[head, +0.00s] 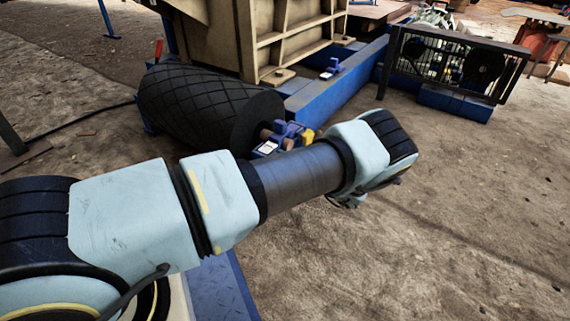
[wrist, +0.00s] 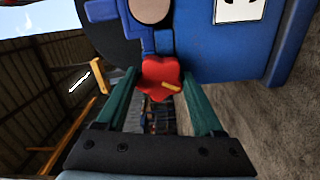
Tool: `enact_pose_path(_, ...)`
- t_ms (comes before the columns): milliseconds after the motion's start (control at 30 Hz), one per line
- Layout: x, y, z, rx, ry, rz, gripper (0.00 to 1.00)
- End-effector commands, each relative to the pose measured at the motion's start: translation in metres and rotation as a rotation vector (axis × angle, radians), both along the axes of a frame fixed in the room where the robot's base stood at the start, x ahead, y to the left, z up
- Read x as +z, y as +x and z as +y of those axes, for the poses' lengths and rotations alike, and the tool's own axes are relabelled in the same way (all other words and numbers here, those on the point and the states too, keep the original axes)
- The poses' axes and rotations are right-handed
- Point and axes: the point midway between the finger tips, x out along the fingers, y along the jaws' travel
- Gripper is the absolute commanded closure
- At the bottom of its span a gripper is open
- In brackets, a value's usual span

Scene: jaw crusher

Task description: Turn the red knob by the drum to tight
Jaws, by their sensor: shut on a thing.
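The red knob (wrist: 158,72) shows in the wrist view, with an orange-yellow pointer bar on its face. It sits at the edge of a blue housing (wrist: 215,55). My gripper (wrist: 160,80) has its two green fingers on either side of the knob and is shut on it. The head view shows the black drum (head: 195,105) with a diamond-patterned surface, and the blue bearing block (head: 285,133) at its near end. The knob and my fingertips are hidden behind my arm in the head view. I cannot read any tight mark.
A blue beam (head: 335,85) runs back from the drum beside the beige machine body (head: 285,35). A caged motor unit (head: 450,65) stands at the back right. A red-handled lever (head: 158,50) rises behind the drum. The dirt ground on the right is open.

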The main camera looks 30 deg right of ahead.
Motion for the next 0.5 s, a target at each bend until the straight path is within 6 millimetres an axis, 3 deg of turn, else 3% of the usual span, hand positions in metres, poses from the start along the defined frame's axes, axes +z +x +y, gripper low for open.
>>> enact_pose_path(400, -0.0007, 0.0, 0.0003, 0.0, 0.004, 0.003, 0.87)
enact_pose_path(433, -0.0007, 0.0, 0.0003, 0.0, 0.004, 0.003, 0.28)
enact_pose_path(500, -0.0005, 0.0, 0.0004, 0.0, 0.004, 0.003, 0.2)
